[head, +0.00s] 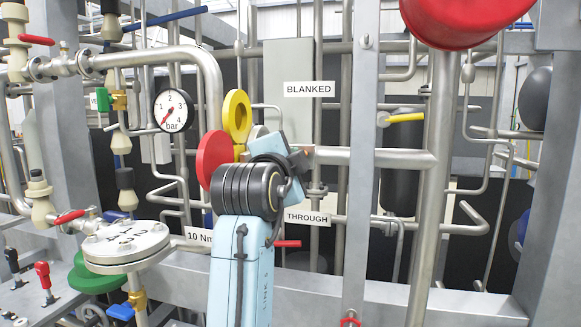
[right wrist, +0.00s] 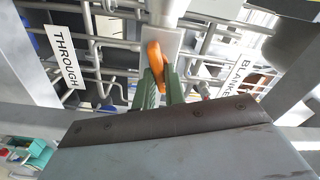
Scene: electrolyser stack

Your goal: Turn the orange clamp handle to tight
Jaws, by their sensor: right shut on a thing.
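The orange clamp handle (right wrist: 155,58) shows in the right wrist view, in front of a pale plate or bracket. My right gripper (right wrist: 161,80) has its green fingers closed on the lower part of the handle, one finger on each side. In the head view my light blue right arm stands in the middle and hides the orange handle and the fingertips. My left gripper is in neither view.
A "BLANKED" label (head: 309,89) is above and a "THROUGH" label (head: 307,217) below the wrist. A yellow ring with a red disc (head: 214,158), a pressure gauge (head: 173,110) and a round flange (head: 126,246) are left. Pipes and a grey post (head: 362,200) stand right.

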